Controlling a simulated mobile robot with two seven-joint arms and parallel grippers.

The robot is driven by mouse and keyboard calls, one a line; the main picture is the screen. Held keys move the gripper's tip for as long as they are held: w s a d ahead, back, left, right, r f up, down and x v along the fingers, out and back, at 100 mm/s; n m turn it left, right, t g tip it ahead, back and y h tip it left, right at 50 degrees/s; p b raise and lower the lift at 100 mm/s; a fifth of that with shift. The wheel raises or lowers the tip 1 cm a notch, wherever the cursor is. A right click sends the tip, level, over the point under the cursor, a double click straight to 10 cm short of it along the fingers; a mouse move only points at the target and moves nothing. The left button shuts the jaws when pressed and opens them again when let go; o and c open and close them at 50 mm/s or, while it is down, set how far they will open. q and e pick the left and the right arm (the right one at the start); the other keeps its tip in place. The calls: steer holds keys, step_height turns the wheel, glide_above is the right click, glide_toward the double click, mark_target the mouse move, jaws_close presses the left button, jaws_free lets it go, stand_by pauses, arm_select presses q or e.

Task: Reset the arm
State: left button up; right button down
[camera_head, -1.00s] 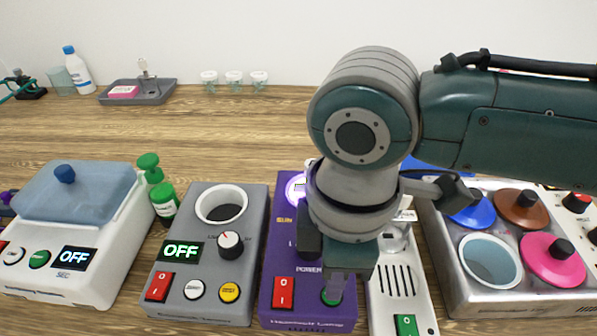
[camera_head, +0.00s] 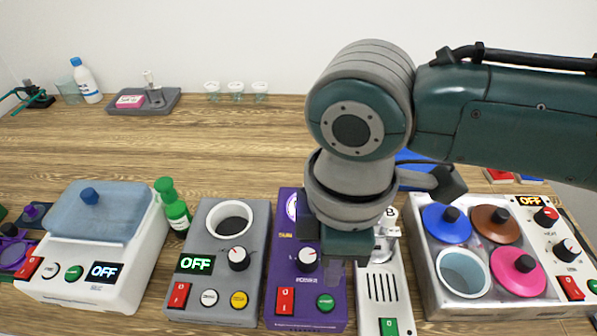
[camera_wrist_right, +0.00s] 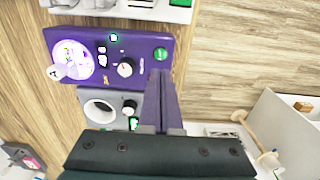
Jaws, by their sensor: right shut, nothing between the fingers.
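My right arm comes in from the right in the head view, and its gripper (camera_head: 333,272) points down over the purple device (camera_head: 285,255). The jaws are shut and empty, with the fingers side by side in the right wrist view (camera_wrist_right: 161,80). The fingertips appear just above the green button (camera_head: 326,302) in the head view and close to that button (camera_wrist_right: 160,54) in the wrist view; a gap in height is hard to judge. A red switch (camera_head: 285,301) and a white-topped knob (camera_head: 307,259) are beside it. My left gripper is out of view.
Left stand a grey device (camera_head: 245,258) reading OFF, a green bottle (camera_head: 176,212) and a white lidded device (camera_head: 120,265). Right are a white slotted device (camera_head: 381,288) and a metal bath (camera_head: 445,300) with coloured lids. The wooden table (camera_head: 250,135) behind is largely clear.

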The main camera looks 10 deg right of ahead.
stand_by(0.3)
steer(key=s+a+r+m+t+y, duration=0.1)
steer(key=s+a+r+m+y, duration=0.2)
steer(key=s+a, duration=0.35)
steer(key=s+d+r+m+t+h+p, duration=0.1)
steer(key=s+d+r+m+h, duration=0.15)
steer(key=d+m, duration=0.4)
steer(key=s+d+r+m+t+h+p, duration=0.15)
steer(key=s+d+m, duration=0.25)
steer(key=d, duration=0.6)
step_height(320, 180, up, 29)
steer(key=y+p, duration=0.1)
steer(key=p, duration=2.6)
steer(key=shift+w+a+r+n+p, duration=0.15)
steer(key=shift+w+a+n+p, duration=0.2)
steer(key=shift+p, duration=0.05)
